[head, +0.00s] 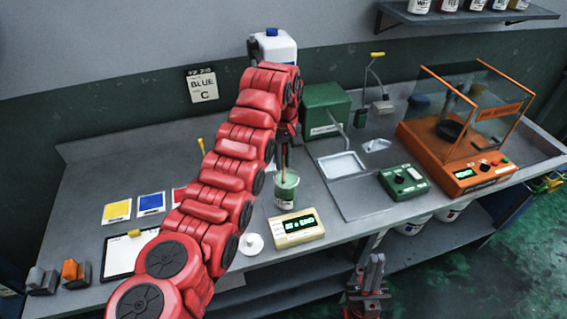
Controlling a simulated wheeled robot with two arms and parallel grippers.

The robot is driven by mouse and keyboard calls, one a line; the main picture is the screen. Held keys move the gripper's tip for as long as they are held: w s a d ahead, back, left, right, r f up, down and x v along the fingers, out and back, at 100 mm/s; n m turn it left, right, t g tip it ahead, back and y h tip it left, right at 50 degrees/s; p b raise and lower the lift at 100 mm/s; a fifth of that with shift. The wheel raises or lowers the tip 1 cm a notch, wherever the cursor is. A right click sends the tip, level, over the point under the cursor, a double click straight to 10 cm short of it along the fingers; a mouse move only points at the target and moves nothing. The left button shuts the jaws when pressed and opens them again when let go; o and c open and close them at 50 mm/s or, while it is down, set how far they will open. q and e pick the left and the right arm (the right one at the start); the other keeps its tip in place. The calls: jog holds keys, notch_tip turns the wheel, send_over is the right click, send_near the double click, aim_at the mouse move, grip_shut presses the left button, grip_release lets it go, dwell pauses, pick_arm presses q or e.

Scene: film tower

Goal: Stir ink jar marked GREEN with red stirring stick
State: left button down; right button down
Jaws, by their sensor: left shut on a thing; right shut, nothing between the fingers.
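The ink jar (286,194) is a clear cup with a green label and green contents, standing upright behind the cream scale on the bench. Its label is too small to read. My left gripper (286,140) is above the jar, shut on the thin stirring stick (284,160). The stick looks reddish-brown and points down, its lower end reaching the jar's mouth; how deep it goes is hard to see. My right gripper (374,268) is shut and empty, low in front of the bench, away from the jar.
The cream scale (297,229) and a white lid (251,244) sit near the front edge. A green box (325,111), green device (404,180) and orange glass-topped machine (457,150) stand to the right. Colour cards (117,211) and a clipboard (121,258) lie left.

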pick_arm(q)
notch_tip(320, 180, up, 3)
jog(key=shift+f+p, duration=0.1)
jog(key=shift+p, duration=0.75)
notch_tip(320, 180, up, 2)
jog(key=shift+r+p, duration=0.15)
jog(key=shift+p, duration=0.5)
jog(key=shift+r, duration=0.85)
jog(key=shift+r+p, duration=1.1)
jog(key=shift+r, duration=1.5)
